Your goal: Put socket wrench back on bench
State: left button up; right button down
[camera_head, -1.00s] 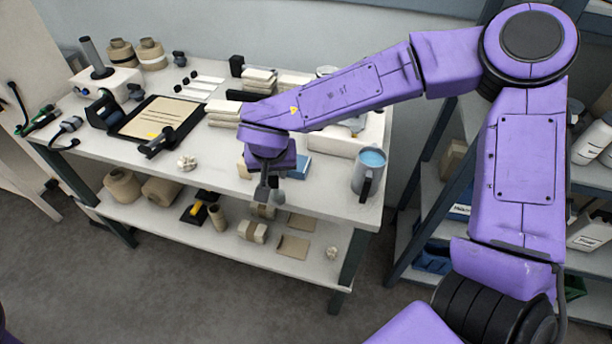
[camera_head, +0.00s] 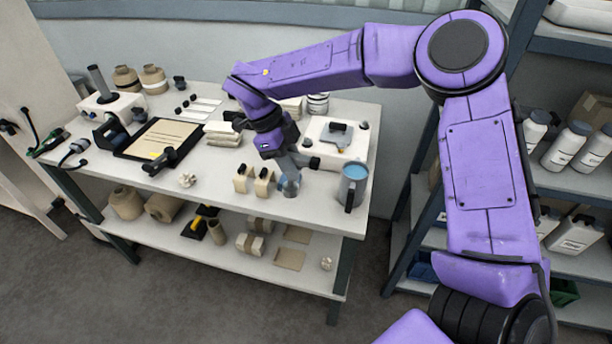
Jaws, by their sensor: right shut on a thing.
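My right gripper (camera_head: 287,164) is over the right half of the bench (camera_head: 215,205), angled down and to the right. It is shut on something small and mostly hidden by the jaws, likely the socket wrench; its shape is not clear. A bluish-grey piece shows just under the jaws, and I cannot tell whether it is held or stands on the bench. Two tan blocks (camera_head: 243,179) stand just left of the jaws. My left gripper is not in view.
A grey mug with blue contents (camera_head: 354,183) stands near the bench's right end. A dark tray (camera_head: 160,138) and a black tool (camera_head: 162,160) lie left. The front bench strip is mostly clear.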

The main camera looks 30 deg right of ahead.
jog(key=w+d+f+p, duration=0.1)
jog(key=d+f, duration=0.1)
jog(key=f, duration=0.1)
jog(key=w+d+f, duration=0.1)
jog(key=d+f, duration=0.1)
jog(key=f, duration=0.1)
jog(key=w+d+f+p, duration=0.1)
jog(key=d+f, duration=0.1)
jog(key=f, duration=0.1)
jog(key=shift+w+f+p, duration=0.15)
jog(key=shift+f+p, duration=0.15)
jog(key=shift+f, duration=0.1)
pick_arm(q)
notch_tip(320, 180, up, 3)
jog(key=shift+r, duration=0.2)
pick_arm(e)
jog(key=shift+a, duration=0.1)
jog(key=c, duration=0.9)
grip_release()
pick_arm(q)
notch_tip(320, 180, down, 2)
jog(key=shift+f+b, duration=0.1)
jog(key=shift+b, duration=1.1)
pick_arm(e)
jog(key=v, duration=1.2)
